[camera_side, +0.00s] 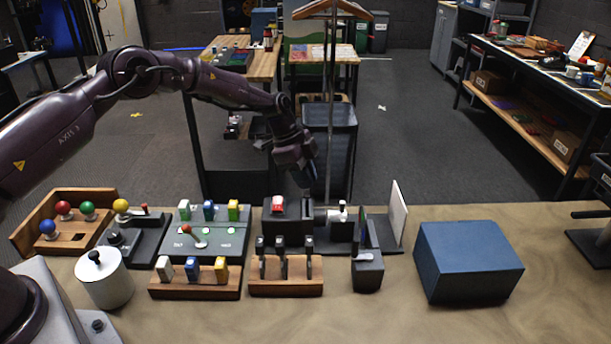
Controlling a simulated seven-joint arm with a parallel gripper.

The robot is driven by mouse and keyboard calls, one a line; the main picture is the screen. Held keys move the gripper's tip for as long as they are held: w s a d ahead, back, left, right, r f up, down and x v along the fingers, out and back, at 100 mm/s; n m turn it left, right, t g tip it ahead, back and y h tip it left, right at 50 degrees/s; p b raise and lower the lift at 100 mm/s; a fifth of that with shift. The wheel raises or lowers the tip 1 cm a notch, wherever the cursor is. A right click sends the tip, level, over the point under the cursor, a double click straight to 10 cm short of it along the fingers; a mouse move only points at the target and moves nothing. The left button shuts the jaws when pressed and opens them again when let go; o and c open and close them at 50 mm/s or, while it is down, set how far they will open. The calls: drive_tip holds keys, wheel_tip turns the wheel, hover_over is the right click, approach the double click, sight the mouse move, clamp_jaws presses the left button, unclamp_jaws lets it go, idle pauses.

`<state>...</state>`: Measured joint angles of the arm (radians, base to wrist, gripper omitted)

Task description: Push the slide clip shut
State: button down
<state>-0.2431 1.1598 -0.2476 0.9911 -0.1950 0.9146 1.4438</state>
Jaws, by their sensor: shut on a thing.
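My gripper (307,188) points down over the middle of the bench. It is shut on a small dark upright piece (307,209) at the right side of a black box with a red button (278,205). Just to the right is a dark mechanism with a pale knob (343,210), which appears to be the slide clip. The fingers and dark parts blend together, so the exact contact and how far the clip is closed cannot be told.
A white panel (398,214) stands right of the mechanism. Three black levers on a wooden base (286,289) are in front. A switch panel (228,247) and a lidded white pot (103,282) lie left. A blue box (467,259) stands right, with clear bench beyond.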

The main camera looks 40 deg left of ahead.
drive_tip(key=shift+s+d, duration=0.55)
drive_tip(key=shift+s, duration=0.05)
drive_tip(key=c, duration=1.1)
unclamp_jaws()
drive_tip(key=shift+c, duration=0.2)
drive_tip(key=shift+r, duration=0.1)
drive_tip(key=shift+a+r, duration=0.2)
drive_tip(key=shift+r, duration=0.15)
drive_tip(key=v, duration=1.2)
drive_tip(key=shift+d, duration=0.1)
